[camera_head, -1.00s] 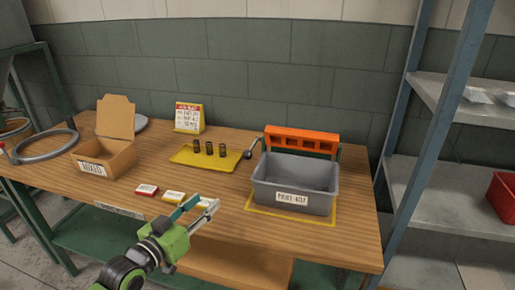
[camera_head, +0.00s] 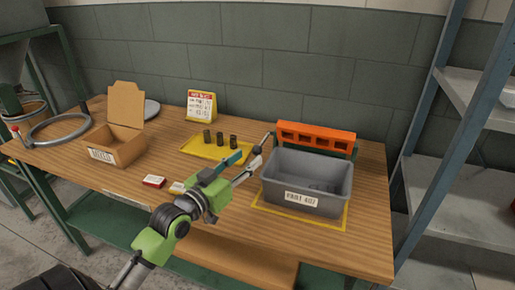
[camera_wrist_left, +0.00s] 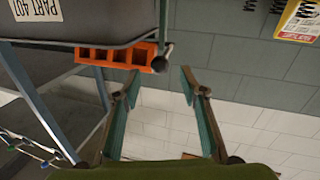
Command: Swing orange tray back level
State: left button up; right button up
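The orange tray (camera_head: 316,138), with a row of square pockets, is tipped up with its pockets facing forward, behind the grey bin labelled PART 407 (camera_head: 306,184). A lever with a dark round knob (camera_head: 257,150) sticks out at the tray's left end. My left gripper (camera_head: 249,158) is open and empty, close to the knob. In the left wrist view the open fingers (camera_wrist_left: 157,84) point toward the knob (camera_wrist_left: 162,64), which appears just beyond their tips. The orange tray (camera_wrist_left: 103,56) shows there beside the bin. I cannot tell whether a finger touches the knob. My right gripper is out of view.
A yellow tray (camera_head: 190,146) with three dark springs (camera_head: 220,139) lies left of the gripper. A cardboard box (camera_head: 128,149), a sign (camera_head: 201,106) and small boxes (camera_head: 153,181) stand on the wooden bench. A metal shelf (camera_head: 455,195) rises at the right.

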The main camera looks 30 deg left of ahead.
aim_at(254, 153)
pick_arm(q)
jog(key=shift+w+p, duration=0.3)
jog(key=shift+w, duration=2.8)
jog(key=shift+c, duration=0.4)
grip_shut()
